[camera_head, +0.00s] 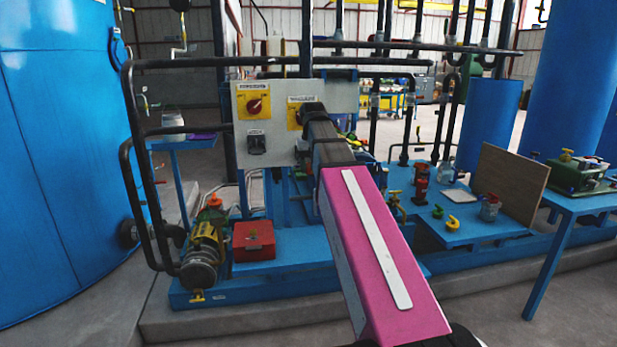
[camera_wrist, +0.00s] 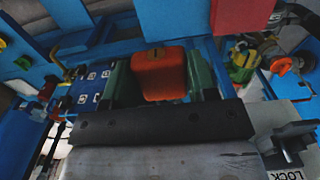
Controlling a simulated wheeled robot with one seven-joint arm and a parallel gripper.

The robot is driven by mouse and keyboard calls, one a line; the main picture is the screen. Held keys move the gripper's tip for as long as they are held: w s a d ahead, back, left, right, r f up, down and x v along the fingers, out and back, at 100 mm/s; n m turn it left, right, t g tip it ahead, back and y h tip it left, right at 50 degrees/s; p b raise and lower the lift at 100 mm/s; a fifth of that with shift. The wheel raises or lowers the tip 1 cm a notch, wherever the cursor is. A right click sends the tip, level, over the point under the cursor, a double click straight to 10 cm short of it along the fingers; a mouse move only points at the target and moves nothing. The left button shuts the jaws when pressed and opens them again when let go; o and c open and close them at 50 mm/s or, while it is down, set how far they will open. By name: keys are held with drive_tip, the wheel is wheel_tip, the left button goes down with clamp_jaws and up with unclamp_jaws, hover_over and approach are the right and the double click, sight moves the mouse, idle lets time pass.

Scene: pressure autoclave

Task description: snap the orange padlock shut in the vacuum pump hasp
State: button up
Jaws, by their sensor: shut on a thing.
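The orange padlock (camera_wrist: 160,74) is held between the two green fingers of my gripper (camera_wrist: 159,64) in the wrist view. The gripper is shut on its body. The shackle cannot be made out. At the lower right of the wrist view, a dark fitting (camera_wrist: 285,140) stands on a pale plate with a LOCK label, apart from the padlock; I cannot tell whether it is the vacuum pump hasp. In the head view my arm reaches to the grey control panel (camera_head: 267,132) and covers part of its right yellow plate (camera_head: 294,114). The padlock cannot be made out there.
A red rotary switch (camera_head: 255,105) on a yellow plate and a dark fitting (camera_head: 256,144) are on the panel's left half. Black pipes (camera_head: 128,150) frame the panel. A red box (camera_head: 254,240) and a yellow pump (camera_head: 206,245) stand below. A blue table (camera_head: 465,232) is at right.

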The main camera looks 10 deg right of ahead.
idle(0.4)
drive_tip(key=shift+w, duration=2.9)
drive_tip(key=shift+w+r, duration=0.1)
drive_tip(key=shift+w, duration=2.55)
idle(0.3)
drive_tip(key=o, duration=1.1)
drive_tip(key=shift+o, duration=0.2)
